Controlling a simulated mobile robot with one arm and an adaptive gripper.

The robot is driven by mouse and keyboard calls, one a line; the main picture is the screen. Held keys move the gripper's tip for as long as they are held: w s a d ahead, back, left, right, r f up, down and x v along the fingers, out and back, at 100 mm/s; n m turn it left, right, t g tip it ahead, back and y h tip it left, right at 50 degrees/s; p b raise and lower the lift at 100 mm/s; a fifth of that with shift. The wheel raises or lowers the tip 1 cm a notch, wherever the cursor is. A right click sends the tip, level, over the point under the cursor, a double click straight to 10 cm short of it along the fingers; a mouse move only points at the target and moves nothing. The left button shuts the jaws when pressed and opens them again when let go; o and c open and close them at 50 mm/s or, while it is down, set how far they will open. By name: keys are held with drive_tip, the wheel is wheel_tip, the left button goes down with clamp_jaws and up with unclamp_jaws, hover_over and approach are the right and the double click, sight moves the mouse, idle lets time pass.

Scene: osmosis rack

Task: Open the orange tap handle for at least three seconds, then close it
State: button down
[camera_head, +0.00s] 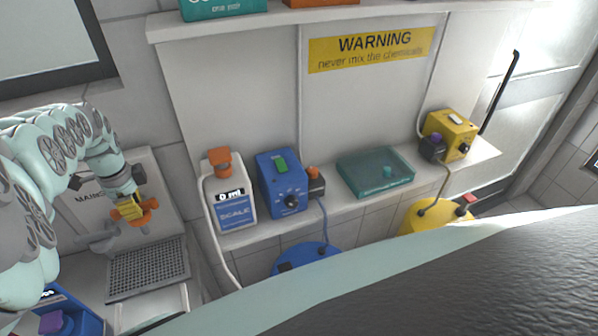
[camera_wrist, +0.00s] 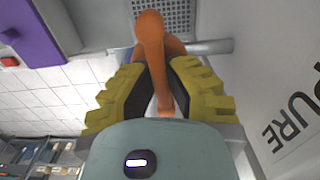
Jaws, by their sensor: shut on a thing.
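The orange tap handle (camera_head: 149,203) is on the wall panel at the left in the head view. It also shows as an orange bar (camera_wrist: 149,38) at the top centre of the wrist view. My gripper (camera_head: 128,208) has yellow ribbed fingers, and in the wrist view (camera_wrist: 160,78) they are closed around the handle from both sides. A grey tap pipe (camera_wrist: 214,46) runs behind the handle. The lower part of the handle is partly hidden between the fingers.
A grated drain (camera_head: 150,268) lies below the tap. A blue container with a purple part (camera_head: 52,322) stands at the lower left. To the right, a shelf holds a scale bottle (camera_head: 228,200), a blue device (camera_head: 278,170), a teal box (camera_head: 372,172) and a yellow device (camera_head: 455,128).

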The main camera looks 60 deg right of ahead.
drive_tip(key=n+b, duration=0.1)
drive_tip(key=n, duration=0.4)
drive_tip(key=shift+a+f, duration=0.1)
drive_tip(key=n, duration=0.5)
drive_tip(key=shift+w+b, duration=0.1)
drive_tip(key=shift+b, duration=0.2)
idle(0.4)
drive_tip(key=c, duration=1)
unclamp_jaws()
